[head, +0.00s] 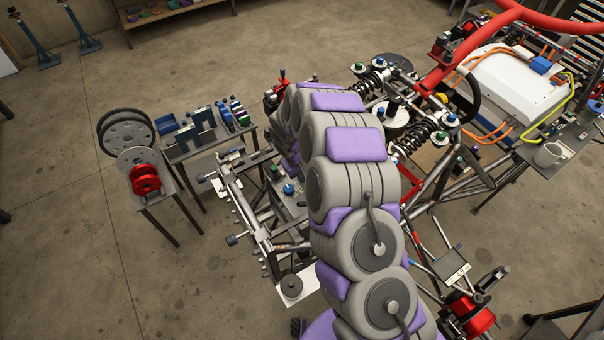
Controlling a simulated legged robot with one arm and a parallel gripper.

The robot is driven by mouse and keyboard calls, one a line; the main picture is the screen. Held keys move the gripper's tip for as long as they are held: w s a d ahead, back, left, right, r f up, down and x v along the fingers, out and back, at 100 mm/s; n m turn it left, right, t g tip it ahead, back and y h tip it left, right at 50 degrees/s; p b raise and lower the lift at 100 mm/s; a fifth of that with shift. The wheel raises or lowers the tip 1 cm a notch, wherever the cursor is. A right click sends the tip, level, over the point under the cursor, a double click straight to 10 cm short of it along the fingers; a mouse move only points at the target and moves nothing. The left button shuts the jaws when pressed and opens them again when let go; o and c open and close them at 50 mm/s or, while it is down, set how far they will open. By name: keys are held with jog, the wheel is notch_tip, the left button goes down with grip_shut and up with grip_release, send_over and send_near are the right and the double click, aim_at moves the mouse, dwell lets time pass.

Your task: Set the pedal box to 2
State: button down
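The tube chassis (478,187) fills the right half of the head view, and its front frame (245,205) reaches left of my arm. I cannot tell for sure which part is the pedal box. A grey plate with a blue knob (289,189) sits in the front frame beside my arm. A small plate with a pale label (454,266) sits low on the chassis, right of my arm; its marks are too small to read. My arm rises from the bottom middle and bends over toward the front frame. Its far end is hidden behind its own links, so my gripper does not show.
Left of the chassis stand a table with blue and green parts (206,128) and a small stand with discs and a red hub (145,180). A red brake part (472,318) is at the lower right.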

aim_at(291, 187)
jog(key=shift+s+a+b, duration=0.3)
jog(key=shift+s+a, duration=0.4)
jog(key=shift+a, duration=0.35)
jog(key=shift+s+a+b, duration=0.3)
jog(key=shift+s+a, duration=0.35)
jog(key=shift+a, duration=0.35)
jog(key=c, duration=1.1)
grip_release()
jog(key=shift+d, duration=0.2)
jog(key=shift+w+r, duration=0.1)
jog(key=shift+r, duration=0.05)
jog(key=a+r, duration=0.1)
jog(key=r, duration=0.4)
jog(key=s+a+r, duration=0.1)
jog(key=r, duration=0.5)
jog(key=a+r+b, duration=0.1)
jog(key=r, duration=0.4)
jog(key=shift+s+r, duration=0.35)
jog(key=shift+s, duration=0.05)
